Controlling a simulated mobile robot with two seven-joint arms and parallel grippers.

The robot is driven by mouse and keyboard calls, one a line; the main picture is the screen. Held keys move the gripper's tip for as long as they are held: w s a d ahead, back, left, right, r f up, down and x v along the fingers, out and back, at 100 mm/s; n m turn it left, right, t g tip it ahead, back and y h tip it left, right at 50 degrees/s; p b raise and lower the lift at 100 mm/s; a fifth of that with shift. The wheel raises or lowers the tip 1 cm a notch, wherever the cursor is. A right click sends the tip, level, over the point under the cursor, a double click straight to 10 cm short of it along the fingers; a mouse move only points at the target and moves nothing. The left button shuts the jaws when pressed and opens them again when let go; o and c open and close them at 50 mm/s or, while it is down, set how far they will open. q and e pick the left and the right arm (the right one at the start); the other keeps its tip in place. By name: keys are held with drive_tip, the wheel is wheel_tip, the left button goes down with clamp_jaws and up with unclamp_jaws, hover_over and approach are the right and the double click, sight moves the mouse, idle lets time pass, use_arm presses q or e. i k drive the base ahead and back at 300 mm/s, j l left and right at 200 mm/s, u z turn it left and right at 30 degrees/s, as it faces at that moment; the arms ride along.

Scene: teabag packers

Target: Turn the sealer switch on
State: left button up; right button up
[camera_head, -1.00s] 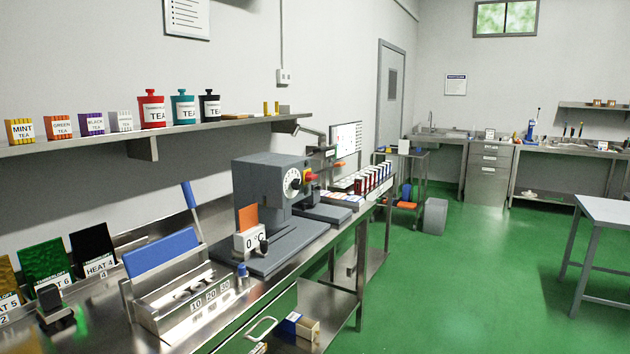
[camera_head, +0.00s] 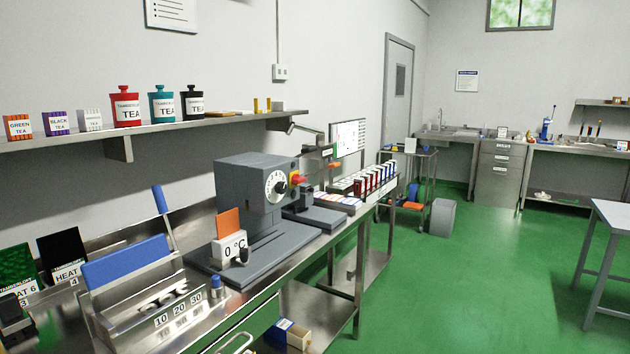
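The sealer appears to be the grey machine (camera_head: 252,180) on the steel bench, with a grey base plate (camera_head: 265,250). A round white dial (camera_head: 276,186) is on its face. A small red and yellow switch (camera_head: 296,180) is on its right side, too small for me to read its position. Neither of my grippers is in view.
A steel holder with a blue panel (camera_head: 125,261) and the numbers 10, 20, 30 stands nearer on the bench. A shelf (camera_head: 160,130) with tea canisters runs along the wall above. The green floor (camera_head: 480,270) to the right is mostly clear.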

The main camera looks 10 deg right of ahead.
sight(297, 179)
drive_tip(key=i+l, duration=0.2)
drive_tip(key=l, duration=0.15)
drive_tip(key=i+l, duration=0.15)
drive_tip(key=l, duration=0.2)
drive_tip(key=i+l, duration=0.2)
drive_tip(key=l, duration=0.15)
drive_tip(key=i+l, duration=0.15)
drive_tip(key=l, duration=0.15)
drive_tip(key=i+l, duration=0.2)
drive_tip(key=l, duration=0.15)
drive_tip(key=i+l, duration=0.2)
drive_tip(key=l, duration=0.15)
drive_tip(key=u, duration=0.05)
